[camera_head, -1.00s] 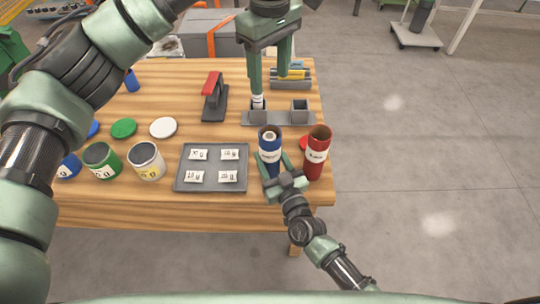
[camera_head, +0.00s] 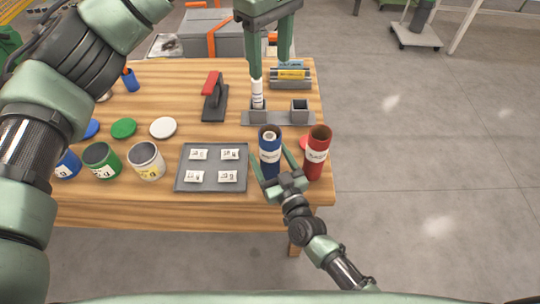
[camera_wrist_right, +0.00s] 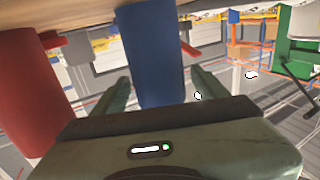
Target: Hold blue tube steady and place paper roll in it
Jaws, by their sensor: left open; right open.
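The blue tube (camera_head: 270,168) stands upright near the table's right front, with a white label; it also shows in the right wrist view (camera_wrist_right: 153,55). A pale paper roll end (camera_head: 269,135) shows inside its mouth. My right gripper (camera_head: 272,165) is open, its fingers on either side of the tube with gaps visible in the right wrist view (camera_wrist_right: 158,90). Another white paper roll (camera_head: 257,92) stands upright in the left socket of a grey holder (camera_head: 278,118). My left gripper (camera_head: 270,68) is open and empty above this holder, its left finger close to the roll's top.
A red tube (camera_head: 317,158) stands just right of the blue one; it also shows in the right wrist view (camera_wrist_right: 35,85). A grey tray (camera_head: 212,169) with several packets lies left. Open cans, loose lids and a red-handled tool (camera_head: 214,97) occupy the table's left and middle.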

